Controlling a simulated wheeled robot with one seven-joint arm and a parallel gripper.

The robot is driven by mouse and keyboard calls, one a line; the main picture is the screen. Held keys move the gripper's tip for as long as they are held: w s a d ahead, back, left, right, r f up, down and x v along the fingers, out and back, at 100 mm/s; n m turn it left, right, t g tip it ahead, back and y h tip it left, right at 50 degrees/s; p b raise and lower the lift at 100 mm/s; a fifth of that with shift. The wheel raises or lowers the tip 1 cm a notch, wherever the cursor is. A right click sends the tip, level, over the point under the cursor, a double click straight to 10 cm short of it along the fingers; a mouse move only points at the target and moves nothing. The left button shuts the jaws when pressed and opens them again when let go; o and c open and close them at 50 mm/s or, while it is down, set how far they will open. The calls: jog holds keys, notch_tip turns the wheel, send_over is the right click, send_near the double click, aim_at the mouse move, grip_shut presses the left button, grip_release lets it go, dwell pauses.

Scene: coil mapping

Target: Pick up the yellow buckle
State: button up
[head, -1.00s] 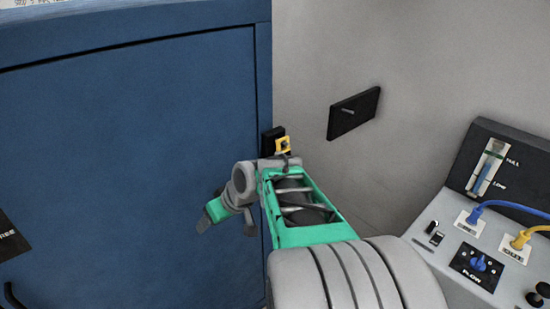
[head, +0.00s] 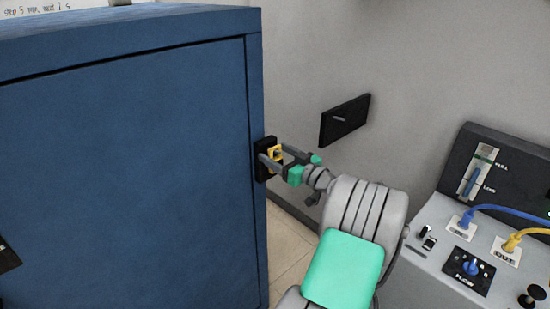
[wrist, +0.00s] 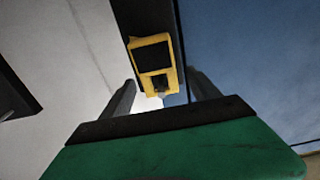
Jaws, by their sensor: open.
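The yellow buckle (head: 276,153) is a small square frame on a black bracket (head: 265,160) at the right edge of the blue cabinet. In the wrist view the yellow buckle (wrist: 153,66) is near the top middle, with a dark centre. My gripper (head: 268,155) points left at it in the head view, with its grey fingers around the buckle's place. In the wrist view my gripper (wrist: 162,92) is open, one finger to each side below the buckle. I see no clear contact with the buckle.
The blue cabinet (head: 120,160) fills the left side. A black wall plate (head: 345,120) with a small peg is on the grey wall. A grey console (head: 450,240) with blue and yellow hoses stands at the right. Some bare floor (head: 288,243) shows between.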

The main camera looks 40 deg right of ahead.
jog(key=shift+w, duration=0.45)
jog(key=shift+c, duration=0.5)
jog(key=c, duration=1.3)
